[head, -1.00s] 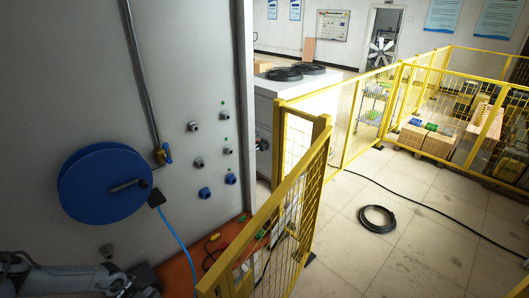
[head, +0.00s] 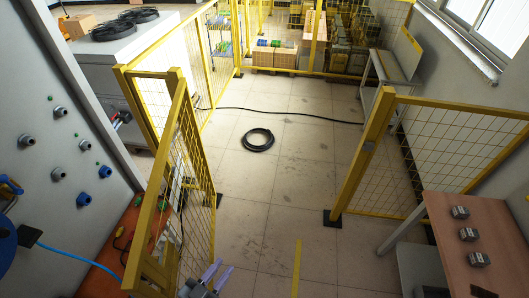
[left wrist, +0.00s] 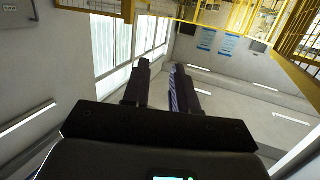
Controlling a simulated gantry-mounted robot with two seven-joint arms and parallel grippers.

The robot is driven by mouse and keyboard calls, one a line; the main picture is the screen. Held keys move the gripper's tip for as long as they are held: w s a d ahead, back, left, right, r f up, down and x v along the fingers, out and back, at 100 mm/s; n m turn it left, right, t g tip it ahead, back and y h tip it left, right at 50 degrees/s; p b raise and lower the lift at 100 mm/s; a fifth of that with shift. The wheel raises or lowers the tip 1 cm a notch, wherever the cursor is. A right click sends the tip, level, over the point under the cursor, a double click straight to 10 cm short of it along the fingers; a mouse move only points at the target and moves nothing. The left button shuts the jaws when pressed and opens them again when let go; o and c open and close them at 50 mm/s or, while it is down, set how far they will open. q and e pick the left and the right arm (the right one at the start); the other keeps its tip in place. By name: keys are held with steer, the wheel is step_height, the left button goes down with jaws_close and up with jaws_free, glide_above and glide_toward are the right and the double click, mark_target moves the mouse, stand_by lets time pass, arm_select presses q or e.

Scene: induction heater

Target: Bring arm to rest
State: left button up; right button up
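My left gripper (head: 220,268) shows at the bottom edge of the head view, just right of the yellow fence panel. Its two fingers stand apart with nothing between them, and most of its arm is out of frame. In the left wrist view the gripper (left wrist: 161,66) is open and empty, its dark fingers in front of windows, wall and ceiling. It touches nothing that I can see. My right gripper is not in view.
A yellow mesh fence panel (head: 177,165) stands left of my left gripper, by the grey cabinet (head: 45,110). A table (head: 440,215) with grey blocks (head: 470,234) is at right. A coiled black cable (head: 258,140) lies on the open floor between fences.

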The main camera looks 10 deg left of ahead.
arm_select(q)
steer(key=s+a+f+n+g+y, duration=0.1)
steer(key=s+a+f+g+y, duration=0.1)
steer(key=s+a+g+y, duration=0.1)
steer(key=s+a+f+n+g+y, duration=0.2)
steer(key=s+a+g+y, duration=0.1)
steer(key=s+g, duration=0.5)
steer(key=shift+s+a+f, duration=0.25)
steer(key=shift+a, duration=0.6)
stand_by(0.7)
